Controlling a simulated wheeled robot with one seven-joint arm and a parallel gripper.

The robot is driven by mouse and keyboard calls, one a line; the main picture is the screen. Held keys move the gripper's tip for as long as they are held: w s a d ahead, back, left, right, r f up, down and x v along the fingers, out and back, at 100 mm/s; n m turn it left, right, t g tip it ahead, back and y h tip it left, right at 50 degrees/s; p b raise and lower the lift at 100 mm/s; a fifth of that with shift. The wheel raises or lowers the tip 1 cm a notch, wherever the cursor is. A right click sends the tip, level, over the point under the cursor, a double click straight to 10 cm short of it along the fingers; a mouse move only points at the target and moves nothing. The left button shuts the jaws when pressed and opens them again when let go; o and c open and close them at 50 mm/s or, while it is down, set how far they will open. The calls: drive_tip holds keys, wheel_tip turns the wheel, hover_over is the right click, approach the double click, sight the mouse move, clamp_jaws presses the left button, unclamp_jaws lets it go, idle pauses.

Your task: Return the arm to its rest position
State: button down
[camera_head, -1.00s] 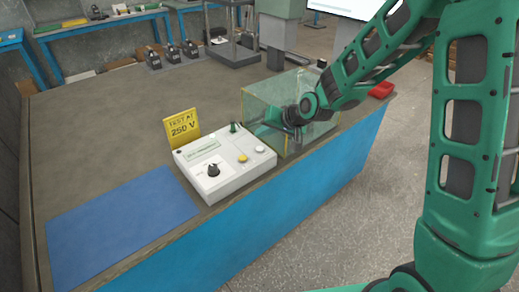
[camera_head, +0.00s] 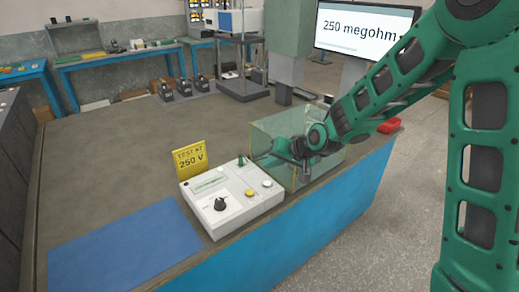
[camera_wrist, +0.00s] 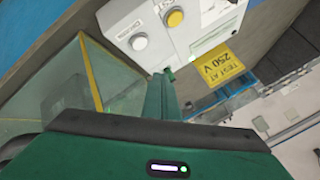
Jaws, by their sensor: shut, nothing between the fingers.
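My gripper (camera_head: 290,150) is at the end of my green arm. In the head view it is in front of or over the clear box, and I cannot tell whether they touch. In the wrist view the gripper's green fingers (camera_wrist: 163,95) are together with nothing held. Their tips appear near the white tester. The arm is bent and reaches in from the right.
The white tester (camera_head: 225,205) with knob and buttons stands on the bench (camera_head: 100,150), beside a yellow "TEST AT 250 V" sign (camera_head: 190,160). A screen (camera_head: 362,28) reads "250 megohm".

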drive_tip(key=s+d+r+m+g+h, duration=0.15)
drive_tip(key=s+d, duration=0.25)
drive_tip(key=d, duration=0.4)
drive_tip(key=s+d+r+h, duration=0.2)
drive_tip(key=s+d, duration=0.3)
drive_tip(key=d, duration=0.2)
drive_tip(key=s+d+r+g+h, duration=0.15)
drive_tip(key=s+d, duration=0.25)
drive_tip(key=d, duration=0.4)
drive_tip(key=s+d+r+m+g, duration=0.1)
drive_tip(key=s+d, duration=0.2)
drive_tip(key=s, duration=0.5)
drive_tip(key=s+d+r+m+g, duration=0.1)
drive_tip(key=s+d, duration=0.2)
drive_tip(key=s, duration=0.6)
drive_tip(key=s+d+r+m+g, duration=0.1)
drive_tip(key=s+d, duration=0.3)
drive_tip(key=s, duration=0.5)
drive_tip(key=shift+s+m+g+h, duration=0.2)
drive_tip(key=shift+m+g+h, duration=0.2)
drive_tip(key=shift+m+g, duration=0.1)
drive_tip(key=shift+w+f, duration=0.3)
drive_tip(key=shift+w, duration=0.35)
